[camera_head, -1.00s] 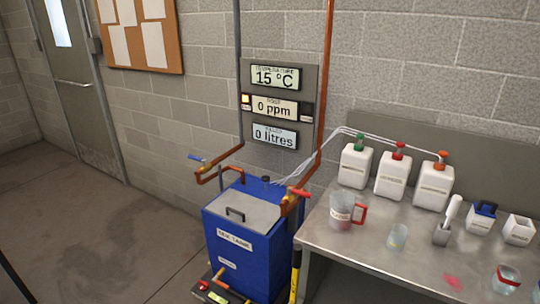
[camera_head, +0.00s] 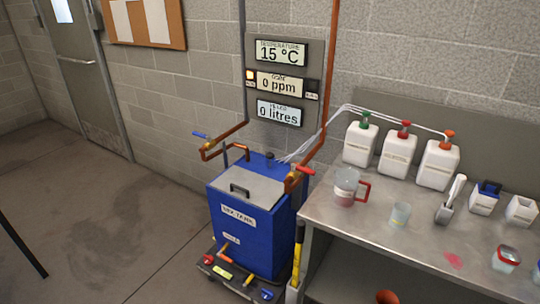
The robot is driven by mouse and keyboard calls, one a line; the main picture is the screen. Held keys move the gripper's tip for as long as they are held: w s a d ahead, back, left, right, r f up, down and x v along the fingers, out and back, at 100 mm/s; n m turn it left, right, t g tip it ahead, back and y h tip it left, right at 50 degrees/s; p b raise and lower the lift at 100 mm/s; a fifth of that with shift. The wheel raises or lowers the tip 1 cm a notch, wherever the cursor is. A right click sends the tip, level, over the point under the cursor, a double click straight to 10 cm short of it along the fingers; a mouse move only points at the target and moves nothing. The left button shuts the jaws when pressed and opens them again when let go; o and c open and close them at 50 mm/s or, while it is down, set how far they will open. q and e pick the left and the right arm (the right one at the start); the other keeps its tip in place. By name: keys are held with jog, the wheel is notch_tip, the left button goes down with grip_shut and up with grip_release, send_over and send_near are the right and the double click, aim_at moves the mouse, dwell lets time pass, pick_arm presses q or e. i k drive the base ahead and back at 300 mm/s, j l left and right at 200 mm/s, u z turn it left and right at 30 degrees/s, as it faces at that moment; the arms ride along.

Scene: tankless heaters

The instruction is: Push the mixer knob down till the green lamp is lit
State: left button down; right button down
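A blue tank (camera_head: 254,240) with a grey lid and black handle stands on a low dark base against the wall. On the base are a red knob (camera_head: 208,260), a blue knob (camera_head: 267,294) and orange handles; a small dark knob (camera_head: 270,157) sits on the tank's top rear. I cannot tell which is the mixer knob. The wall panel (camera_head: 279,95) reads 15 °C, 0 ppm and 0 litres. An amber lamp (camera_head: 250,75) glows at its left, and the right lamp (camera_head: 312,86) is dark. No green lamp is seen lit. Neither gripper is in view.
A steel bench (camera_head: 375,230) at right holds three white pump bottles, a measuring jug (camera_head: 347,188), cups and small boxes. Copper pipes with a blue lever (camera_head: 201,135) and a red lever (camera_head: 305,170) flank the tank.

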aim_at(268, 155)
jog(key=i+j+z, duration=0.35)
jog(key=i, duration=0.3)
jog(key=i+j+z, duration=0.4)
jog(key=i, duration=0.2)
